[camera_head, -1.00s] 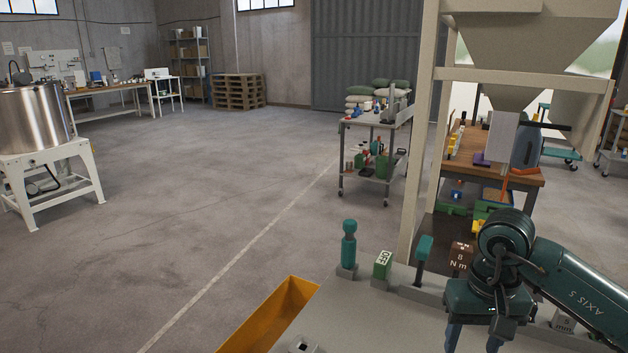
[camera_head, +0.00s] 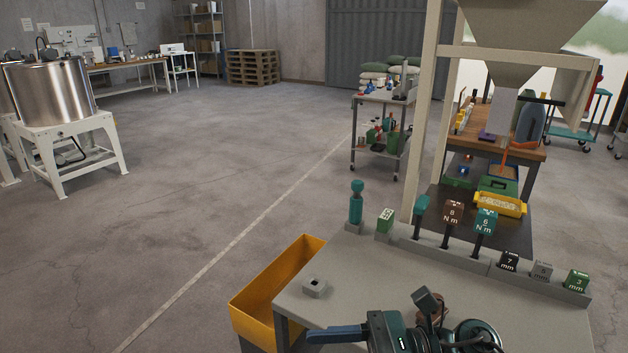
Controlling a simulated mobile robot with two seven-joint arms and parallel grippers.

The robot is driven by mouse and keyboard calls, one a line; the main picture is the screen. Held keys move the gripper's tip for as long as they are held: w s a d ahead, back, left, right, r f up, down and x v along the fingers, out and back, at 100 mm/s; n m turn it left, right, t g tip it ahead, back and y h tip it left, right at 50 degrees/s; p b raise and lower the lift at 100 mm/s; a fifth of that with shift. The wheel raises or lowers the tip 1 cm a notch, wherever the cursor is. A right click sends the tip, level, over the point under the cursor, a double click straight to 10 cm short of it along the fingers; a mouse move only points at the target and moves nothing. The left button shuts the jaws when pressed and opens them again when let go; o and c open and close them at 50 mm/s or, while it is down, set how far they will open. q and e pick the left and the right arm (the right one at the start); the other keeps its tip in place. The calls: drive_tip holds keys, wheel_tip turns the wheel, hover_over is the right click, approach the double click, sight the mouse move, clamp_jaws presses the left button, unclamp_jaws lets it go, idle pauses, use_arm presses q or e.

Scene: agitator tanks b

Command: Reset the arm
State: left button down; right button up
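My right gripper (camera_head: 328,335) shows at the bottom of the head view, over the front of the grey bench (camera_head: 375,285). Its blue finger points left and looks level. I see it side-on, so I cannot tell whether it is open or shut. Nothing shows at the fingertip. The dark teal wrist is cut off by the bottom edge of the picture. My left gripper and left arm are not in view.
A rack along the bench's back edge holds a teal-handled tool (camera_head: 356,203), a green block (camera_head: 385,220), a brown 8 Nm tool (camera_head: 453,213), a teal 6 Nm tool (camera_head: 486,221) and several mm-marked blocks. A yellow bin (camera_head: 262,290) adjoins the bench's left. Open floor lies left.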

drive_tip(key=w+d+f+m+t+h+p, duration=0.1)
drive_tip(key=w+d+f+m+t+h, duration=0.15)
drive_tip(key=m+t, duration=0.95)
drive_tip(key=w+d+f+m+t+h, duration=0.1)
drive_tip(key=w+d+m+t+h, duration=0.3)
drive_tip(key=m, duration=1.5)
drive_tip(key=s+d+f+m+h, duration=0.2)
drive_tip(key=f+m+h, duration=0.1)
drive_tip(key=f+m, duration=0.2)
drive_tip(key=s+d+f+m+h, duration=0.1)
drive_tip(key=d+f+m+h, duration=0.1)
drive_tip(key=f+m, duration=0.3)
drive_tip(key=m+h, duration=0.1)
drive_tip(key=m, duration=0.1)
drive_tip(key=shift+s+m, duration=0.35)
drive_tip(key=shift+m, duration=0.05)
drive_tip(key=s+f+m+g, duration=0.1)
drive_tip(key=s+f+m, duration=0.1)
drive_tip(key=f, duration=0.1)
drive_tip(key=s+d+f+m+g+h, duration=0.1)
drive_tip(key=s+f+m+g, duration=0.1)
drive_tip(key=s+f+m, duration=0.1)
drive_tip(key=s+f+m+g+h, duration=0.1)
drive_tip(key=s+f+m, duration=0.2)
drive_tip(key=shift+d+f+p, duration=0.3)
drive_tip(key=shift+d+p, duration=0.05)
drive_tip(key=shift+c, duration=0.3)
